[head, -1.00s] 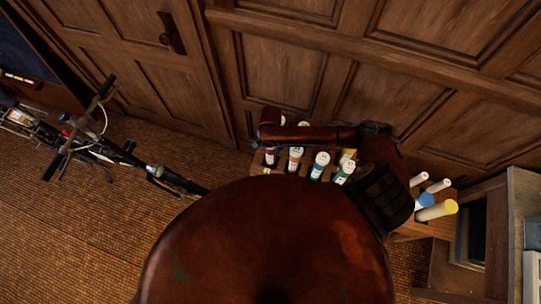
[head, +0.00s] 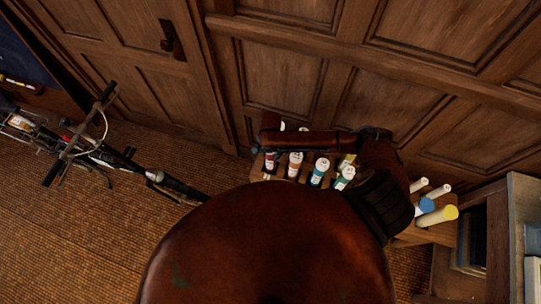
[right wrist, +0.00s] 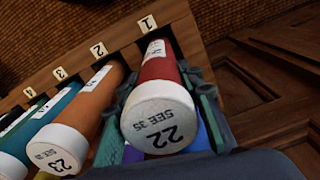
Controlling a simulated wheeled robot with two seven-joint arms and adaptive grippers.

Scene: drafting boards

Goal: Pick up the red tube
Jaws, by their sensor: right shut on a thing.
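The red tube (right wrist: 160,71) fills the middle of the right wrist view. Its white cap, marked "22 SEE 35", faces the camera, and the tube runs toward the rack's label 1. My right gripper (right wrist: 158,80) has one green-padded finger on each side of the tube and is shut on it. In the head view the red tube (head: 271,162) is at the left end of the row, below my right arm. The arm hides most of the gripper there. My left gripper is not in view.
A bicycle (head: 80,145) stands at the left.

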